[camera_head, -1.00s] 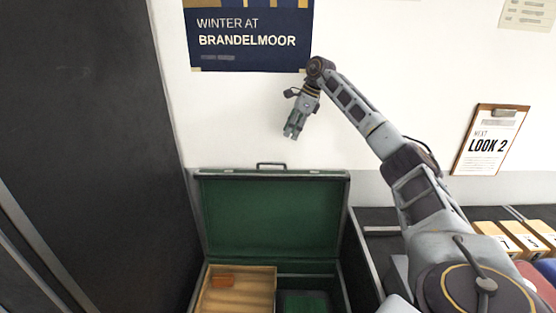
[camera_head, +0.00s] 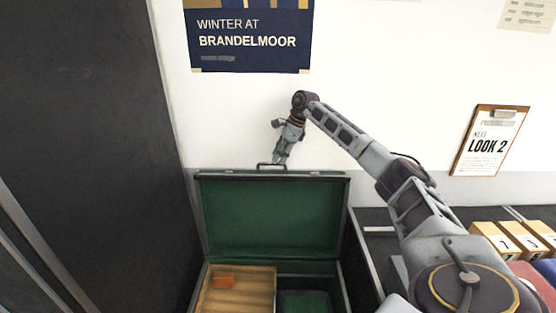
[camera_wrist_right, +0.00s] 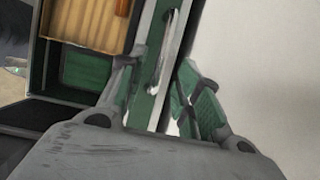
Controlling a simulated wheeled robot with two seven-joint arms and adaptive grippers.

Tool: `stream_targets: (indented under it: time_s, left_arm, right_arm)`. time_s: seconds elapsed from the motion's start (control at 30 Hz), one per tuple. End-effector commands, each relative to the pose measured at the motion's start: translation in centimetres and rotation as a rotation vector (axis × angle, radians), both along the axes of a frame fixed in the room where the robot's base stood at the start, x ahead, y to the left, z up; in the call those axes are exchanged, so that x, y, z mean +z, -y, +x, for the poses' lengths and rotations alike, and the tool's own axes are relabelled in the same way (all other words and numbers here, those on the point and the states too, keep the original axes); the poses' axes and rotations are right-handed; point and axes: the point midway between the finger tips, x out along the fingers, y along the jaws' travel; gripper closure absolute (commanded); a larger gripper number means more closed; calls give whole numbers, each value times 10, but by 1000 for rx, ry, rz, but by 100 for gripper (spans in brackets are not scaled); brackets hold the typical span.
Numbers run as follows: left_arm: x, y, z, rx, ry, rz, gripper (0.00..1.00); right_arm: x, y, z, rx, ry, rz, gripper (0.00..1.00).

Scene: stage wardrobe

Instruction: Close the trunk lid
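The trunk lid (camera_head: 270,220), green inside with a dark rim, stands open and upright at the back of the trunk (camera_head: 342,285). A handle (camera_head: 262,165) sits on its top edge. My right gripper (camera_head: 280,159) is at that top edge by the handle, pointing down. In the right wrist view my right gripper (camera_wrist_right: 157,68) has its fingers spread, with the lid's edge (camera_wrist_right: 172,50) and the pale handle (camera_wrist_right: 154,72) showing between them. I cannot tell whether the fingers touch the lid. My left gripper is not in view.
A wooden tray (camera_head: 262,292) with an orange-brown block (camera_head: 222,282) lies in the trunk's left side. A dark panel (camera_head: 90,130) stands at the left. Numbered boxes (camera_head: 520,238) stand on a dark surface at the right. The wall (camera_head: 400,70) is close behind the lid.

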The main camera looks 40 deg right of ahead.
Motion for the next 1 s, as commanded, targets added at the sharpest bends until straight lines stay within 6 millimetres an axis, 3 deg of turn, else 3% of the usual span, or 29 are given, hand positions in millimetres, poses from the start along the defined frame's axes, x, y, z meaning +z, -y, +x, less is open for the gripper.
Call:
stream_targets:
  time_s: [0.23, 0.63, 0.9, 1.0]
  left_arm:
    - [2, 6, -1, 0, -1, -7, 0]
    - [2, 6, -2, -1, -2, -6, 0]
    - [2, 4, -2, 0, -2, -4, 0]
    - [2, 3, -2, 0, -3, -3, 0]
  right_arm:
    - [-19, -5, 6, 0, -1, -1, 66]
    - [-23, -6, 7, 0, -1, -1, 66]
    - [-23, -6, 7, 0, 0, 0, 100]
    - [-23, -6, 7, 0, 0, 0, 100]
